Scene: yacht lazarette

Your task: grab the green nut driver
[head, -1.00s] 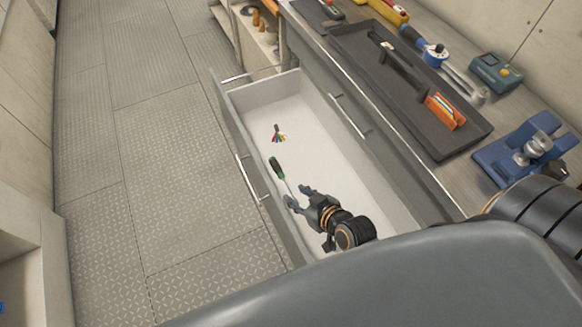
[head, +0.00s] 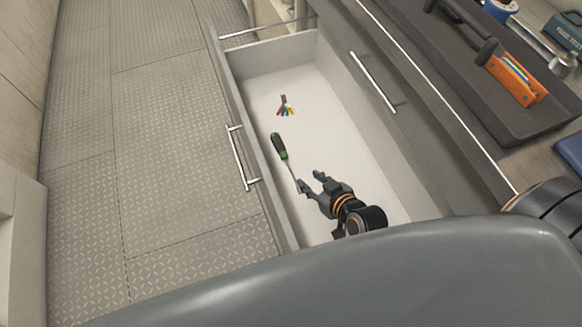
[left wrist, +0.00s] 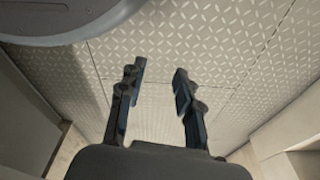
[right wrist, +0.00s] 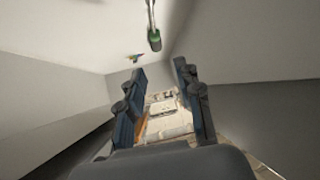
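The green nut driver (head: 279,147) lies in the open white drawer near its left wall, its green and black handle pointing away and its thin shaft toward my right gripper. My right gripper (head: 311,181) is in the drawer, open and empty, one finger beside the shaft's near end; I cannot tell if they touch. The driver also shows at the top of the right wrist view (right wrist: 154,39), beyond the open fingers (right wrist: 160,71). My left gripper (left wrist: 158,71) is open and empty above the floor, outside the head view.
A bundle of small coloured pieces (head: 285,107) lies farther back in the drawer (head: 340,140). The drawer walls stand close around my right gripper. A dark tray (head: 450,70) with an orange item (head: 515,78) is on the counter at right. Patterned floor (head: 180,160) is clear at left.

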